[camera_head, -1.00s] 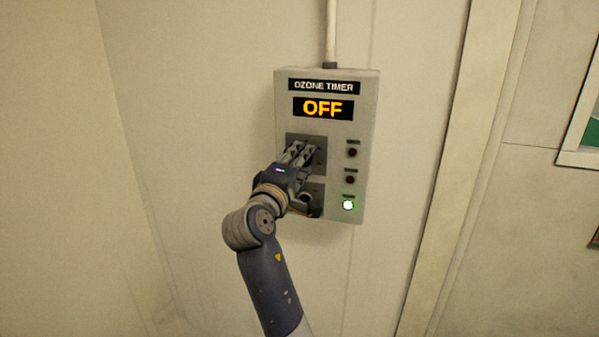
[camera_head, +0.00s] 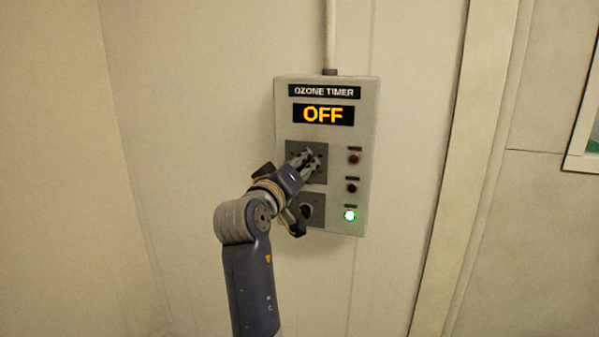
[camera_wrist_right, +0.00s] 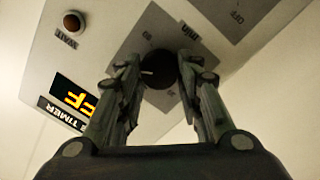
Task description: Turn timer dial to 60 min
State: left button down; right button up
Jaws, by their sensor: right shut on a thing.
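The ozone timer box (camera_head: 368,130) is a light grey panel on the wall, with a display (camera_head: 323,114) reading OFF in orange. My right gripper (camera_head: 310,158) is at the upper dark plate (camera_head: 318,179), and its fingers cover the timer dial in the head view. In the right wrist view, the dark round timer dial (camera_wrist_right: 160,97) sits between the two fingertips, and my right gripper (camera_wrist_right: 160,68) is shut on it. Small markings show on the plate around the dial. My left gripper is not in view.
A lower plate with a second dark knob (camera_head: 306,212) is just below my right gripper. To the right are two dark indicators (camera_head: 355,158) and a lit green one (camera_head: 349,215). A conduit (camera_head: 331,35) runs up from the box. The wall around it is clear.

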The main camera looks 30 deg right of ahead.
aim_at(306, 118)
jog(key=shift+f, duration=0.25)
jog(key=o, duration=1.1)
jog(key=shift+r, duration=0.1)
jog(key=shift+r, duration=0.1)
notch_tip(306, 118, up, 10)
jog(key=shift+s+f, duration=0.15)
jog(key=shift+f, duration=0.05)
jog(key=shift+w+r, duration=0.1)
jog(key=shift+w, duration=0.1)
jog(key=shift+c, duration=0.2)
